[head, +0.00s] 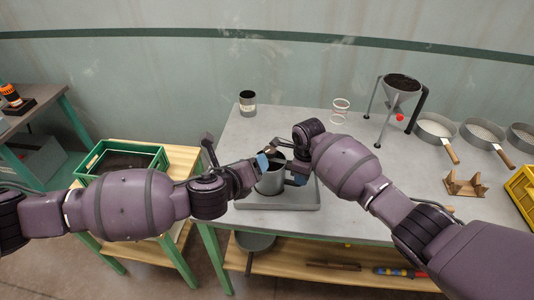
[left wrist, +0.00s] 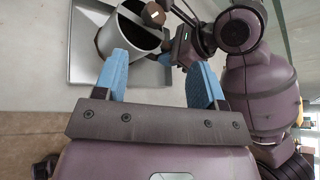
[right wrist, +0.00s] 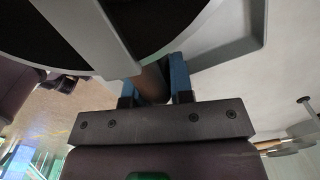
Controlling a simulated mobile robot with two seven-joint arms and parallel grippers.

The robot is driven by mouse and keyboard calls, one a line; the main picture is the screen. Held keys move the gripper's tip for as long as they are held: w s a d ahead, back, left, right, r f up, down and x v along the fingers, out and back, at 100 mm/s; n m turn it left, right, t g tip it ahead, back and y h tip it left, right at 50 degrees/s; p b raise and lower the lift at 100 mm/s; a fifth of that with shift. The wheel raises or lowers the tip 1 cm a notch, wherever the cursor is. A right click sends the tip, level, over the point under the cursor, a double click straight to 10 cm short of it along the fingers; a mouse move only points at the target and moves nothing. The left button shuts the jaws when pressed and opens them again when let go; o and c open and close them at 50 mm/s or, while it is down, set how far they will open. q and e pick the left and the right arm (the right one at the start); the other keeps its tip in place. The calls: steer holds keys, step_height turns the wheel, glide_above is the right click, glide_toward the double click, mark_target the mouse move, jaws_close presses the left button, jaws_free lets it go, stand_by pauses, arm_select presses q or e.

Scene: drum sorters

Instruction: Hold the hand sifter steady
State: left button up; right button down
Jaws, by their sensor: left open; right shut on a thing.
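The hand sifter (head: 270,184) is a grey metal cup with a dark inside, over a shallow grey tray (head: 308,204) at the table's front edge. I cannot tell whether it touches the tray. My right gripper (head: 298,178) is at its right side. In the right wrist view its fingers (right wrist: 153,85) are shut on the sifter's brown handle (right wrist: 152,80). My left gripper (head: 262,163) is beside the sifter's upper left. In the left wrist view its blue fingers (left wrist: 158,78) are open and empty, with the sifter (left wrist: 137,38) and a brown knob (left wrist: 153,14) just beyond.
A grey can (head: 247,104) stands at the back left of the table. A funnel on a stand (head: 401,90), several round sieves (head: 435,127), a wooden rack (head: 465,187) and a yellow crate (head: 522,190) are to the right. A green crate (head: 121,160) sits on the left side table.

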mark_target(268, 154)
arm_select(q)
steer(key=shift+w+d+f+m, duration=0.85)
steer(key=shift+w+m, duration=0.25)
steer(key=shift+w, duration=0.45)
steer(key=shift+w+d+f+m, duration=0.7)
steer(key=shift+w+f+m, duration=0.35)
steer(key=shift+w, duration=0.55)
steer(key=shift+w+d+f+m, duration=0.8)
steer(key=shift+w+m, duration=0.35)
steer(key=shift+w, duration=0.4)
steer(key=c, duration=0.9)
steer(key=shift+t, duration=0.3)
